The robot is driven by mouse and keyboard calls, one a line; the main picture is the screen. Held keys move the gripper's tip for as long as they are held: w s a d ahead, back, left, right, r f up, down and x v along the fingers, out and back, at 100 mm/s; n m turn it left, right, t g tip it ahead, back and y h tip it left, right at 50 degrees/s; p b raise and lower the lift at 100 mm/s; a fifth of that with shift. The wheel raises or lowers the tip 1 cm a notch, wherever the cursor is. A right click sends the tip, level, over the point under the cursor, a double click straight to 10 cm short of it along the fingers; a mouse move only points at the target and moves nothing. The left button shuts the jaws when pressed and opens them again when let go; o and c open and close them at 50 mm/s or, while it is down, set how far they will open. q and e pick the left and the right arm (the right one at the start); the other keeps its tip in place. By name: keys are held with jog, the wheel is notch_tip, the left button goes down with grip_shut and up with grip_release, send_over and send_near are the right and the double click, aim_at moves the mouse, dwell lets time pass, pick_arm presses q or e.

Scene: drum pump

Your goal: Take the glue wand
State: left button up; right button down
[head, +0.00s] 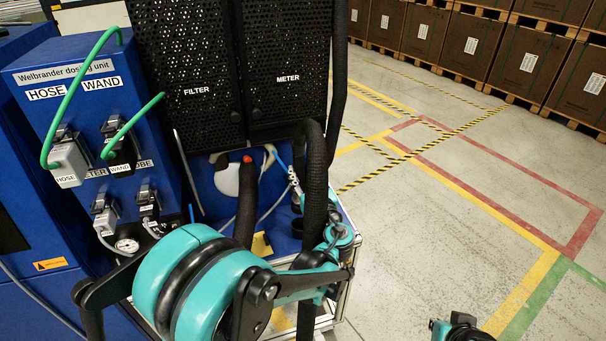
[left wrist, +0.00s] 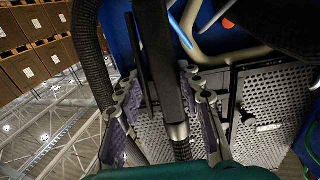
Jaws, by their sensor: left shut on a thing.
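The glue wand is a dark bar with a metal collar and a ribbed hose at its end. In the left wrist view the wand (left wrist: 158,60) runs between the two fingers of my left gripper (left wrist: 165,105), which is shut on it. In the head view my left gripper (head: 308,200) is at the front of the blue dosing unit, beside a thick black hose (head: 316,165). My own arm and the hose hide most of the wand there. A teal and black part of my right arm (head: 460,328) shows at the bottom edge; its fingers are not clear.
The blue dosing unit (head: 75,70) has green cables (head: 82,90) and labelled plugs. Black perforated panels (head: 185,60) marked FILTER and METER stand behind the gripper. Open floor (head: 420,215) with coloured lines lies to the right, with brown boxes (head: 470,45) on pallets beyond.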

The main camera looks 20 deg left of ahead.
aim_at(303, 155)
pick_arm(q)
jog(key=shift+r+p, duration=2.1)
jog(key=shift+r, duration=0.9)
